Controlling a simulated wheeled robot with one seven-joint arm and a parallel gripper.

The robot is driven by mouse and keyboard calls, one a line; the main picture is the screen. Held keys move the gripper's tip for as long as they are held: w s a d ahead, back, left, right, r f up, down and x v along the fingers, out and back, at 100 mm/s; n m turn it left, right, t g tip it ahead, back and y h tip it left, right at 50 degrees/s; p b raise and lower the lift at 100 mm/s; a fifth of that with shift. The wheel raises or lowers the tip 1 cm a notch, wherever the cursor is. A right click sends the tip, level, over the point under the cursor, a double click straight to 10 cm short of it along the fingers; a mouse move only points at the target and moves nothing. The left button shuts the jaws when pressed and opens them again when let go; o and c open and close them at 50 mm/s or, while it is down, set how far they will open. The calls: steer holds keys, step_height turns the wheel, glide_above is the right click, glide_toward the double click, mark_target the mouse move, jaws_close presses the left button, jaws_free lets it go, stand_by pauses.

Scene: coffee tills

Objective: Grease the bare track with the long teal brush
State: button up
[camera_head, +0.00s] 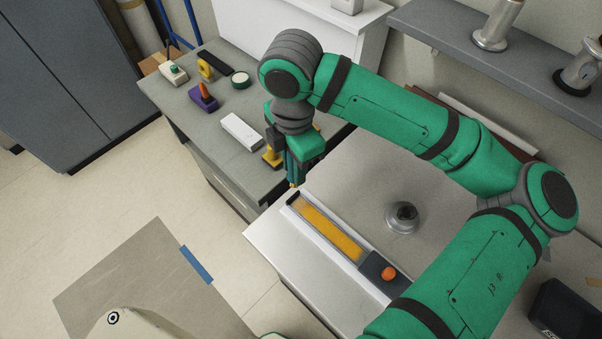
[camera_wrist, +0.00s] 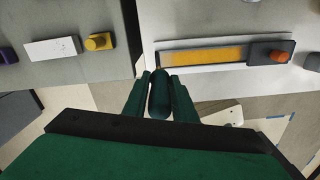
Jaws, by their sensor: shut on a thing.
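My gripper (camera_head: 294,166) is shut on the long teal brush (camera_wrist: 159,97), which lies between the two fingers in the wrist view. The brush points down in the head view, its small orange-brown tip by the far left end of the track. The track (camera_head: 330,231) is a long pale channel with a yellow-orange strip along most of its floor. A short dark stretch shows at its far left end. It also shows in the wrist view (camera_wrist: 205,55), ahead and to the right of the brush. I cannot tell whether the tip touches it.
A dark block with an orange knob (camera_head: 389,273) sits at the track's near right end. A round metal piece (camera_head: 402,217) stands right of the track. The left bench holds a white block (camera_head: 241,132), a yellow piece (camera_head: 272,158) and a purple-and-orange item (camera_head: 203,98).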

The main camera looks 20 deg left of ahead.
steer(key=n, duration=0.7)
steer(key=shift+n, duration=0.4)
steer(key=shift+f+n, duration=0.15)
steer(key=shift+n, duration=0.15)
